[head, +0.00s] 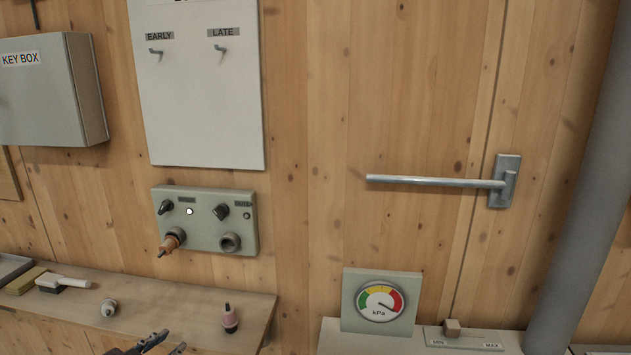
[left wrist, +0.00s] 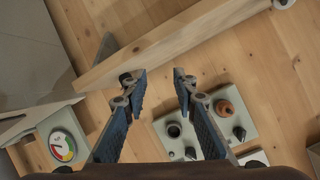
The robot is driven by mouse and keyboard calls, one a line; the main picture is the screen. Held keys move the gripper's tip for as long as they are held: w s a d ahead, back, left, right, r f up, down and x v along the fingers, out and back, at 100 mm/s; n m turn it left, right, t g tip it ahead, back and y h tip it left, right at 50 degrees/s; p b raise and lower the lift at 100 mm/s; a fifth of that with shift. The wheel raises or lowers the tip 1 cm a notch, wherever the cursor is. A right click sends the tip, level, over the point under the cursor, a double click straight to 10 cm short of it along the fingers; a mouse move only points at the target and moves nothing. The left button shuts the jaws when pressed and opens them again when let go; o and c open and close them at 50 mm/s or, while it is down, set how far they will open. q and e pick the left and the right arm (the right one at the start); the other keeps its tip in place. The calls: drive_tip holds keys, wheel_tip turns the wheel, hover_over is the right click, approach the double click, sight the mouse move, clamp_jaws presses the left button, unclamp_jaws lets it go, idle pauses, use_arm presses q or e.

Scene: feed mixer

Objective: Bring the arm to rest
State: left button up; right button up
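My left gripper (head: 162,345) shows at the bottom edge of the head view, in front of the wooden shelf. In the left wrist view its two blue fingers (left wrist: 156,76) are apart with nothing between them. Most of the left arm is out of frame in the head view. My right gripper is in neither view.
A wooden shelf (head: 185,294) holds a brush, a pink bottle-like item (head: 230,318) and a small knob-like item (head: 108,307). Above it is a grey control panel (head: 205,218) with an orange plug (head: 171,240). A gauge (head: 380,302), a horizontal bar (head: 435,181) and a grey pipe (head: 580,200) are to the right.

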use_arm(q)
drive_tip(key=s+d+f+n+g, duration=0.1)
drive_tip(key=s+d+f+g, duration=0.25)
drive_tip(key=s+f, duration=0.4)
drive_tip(key=s+d+f+n+g, duration=0.2)
drive_tip(key=s+d+f, duration=0.2)
drive_tip(key=s+f, duration=0.3)
drive_tip(key=s+d+f+n+g+y, duration=0.1)
drive_tip(key=s+d+g, duration=0.1)
drive_tip(key=s, duration=0.6)
drive_tip(key=s+d+f+n+g, duration=0.1)
drive_tip(key=s+d+g, duration=0.1)
drive_tip(key=s, duration=0.6)
wheel_tip(320, 180, down, 27)
drive_tip(key=s+g, duration=0.1)
drive_tip(key=s, duration=0.1)
drive_tip(key=s+a+f, duration=0.2)
drive_tip(key=s+f, duration=0.6)
drive_tip(key=s+a+f+g, duration=0.1)
drive_tip(key=s+f, duration=0.7)
drive_tip(key=s, duration=0.1)
drive_tip(key=shift+a+m, duration=0.3)
drive_tip(key=shift+a, duration=0.05)
drive_tip(key=shift+s+g, duration=0.1)
drive_tip(key=shift+g, duration=0.15)
